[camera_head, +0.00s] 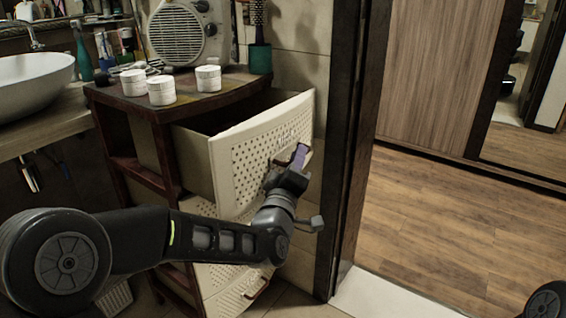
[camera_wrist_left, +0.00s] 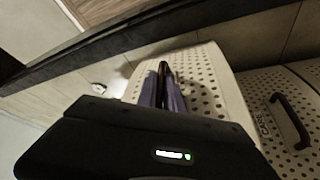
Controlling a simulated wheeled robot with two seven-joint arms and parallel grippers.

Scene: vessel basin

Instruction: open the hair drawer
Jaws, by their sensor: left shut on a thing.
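The upper drawer (camera_head: 235,160) has a cream front with rows of small holes and dark lettering too small to read. It is pulled well out of the dark wooden cabinet, and its dark inside shows behind the front. My left gripper (camera_head: 299,157) is at the right part of this front. In the left wrist view the gripper (camera_wrist_left: 163,92) has its purple-grey fingers closed around the dark handle (camera_wrist_left: 164,69) of the perforated drawer front (camera_wrist_left: 211,77). The fingers hide part of the handle. My right gripper is out of view.
The cabinet top (camera_head: 190,90) holds white jars (camera_head: 161,89), a radio (camera_head: 186,32) and a green cup (camera_head: 260,58). A lower drawer (camera_wrist_left: 275,95) with a dark handle sits below. A dark door frame (camera_head: 347,140) stands close right of the open drawer; wooden floor lies beyond.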

